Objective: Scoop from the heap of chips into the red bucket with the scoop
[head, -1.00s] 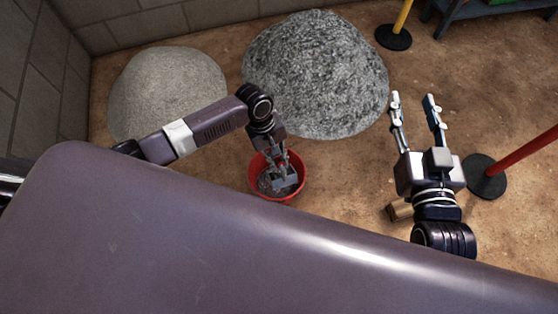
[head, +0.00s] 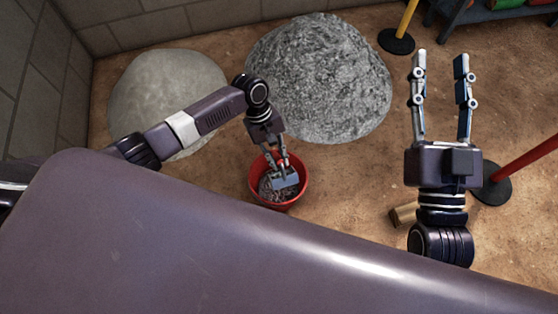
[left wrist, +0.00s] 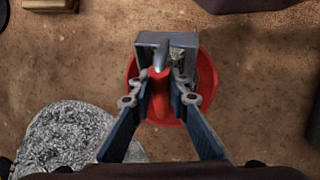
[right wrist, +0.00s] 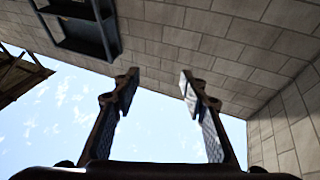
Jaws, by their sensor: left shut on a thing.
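The heap of chips (head: 320,80) is the coarse grey mound at the top middle of the head view. It also shows at lower left in the left wrist view (left wrist: 65,138). The red bucket (head: 302,188) stands below it, with grey material inside. My left gripper (head: 279,160) is shut on the scoop (head: 286,178), whose grey metal pan is over the bucket's mouth. The left wrist view shows the pan (left wrist: 165,40) over the bucket's rim (left wrist: 207,75) and a red handle between the fingers (left wrist: 155,100). My right gripper (head: 440,62) is open and empty, fingers apart (right wrist: 158,82).
A paler, finer heap (head: 165,85) lies at left by the block walls (head: 130,25). A yellow post's black base (head: 396,41) and a red post's base (head: 492,183) stand at right. A wooden piece (head: 403,215) lies by my right arm. A dark bench (head: 460,15) is at upper right.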

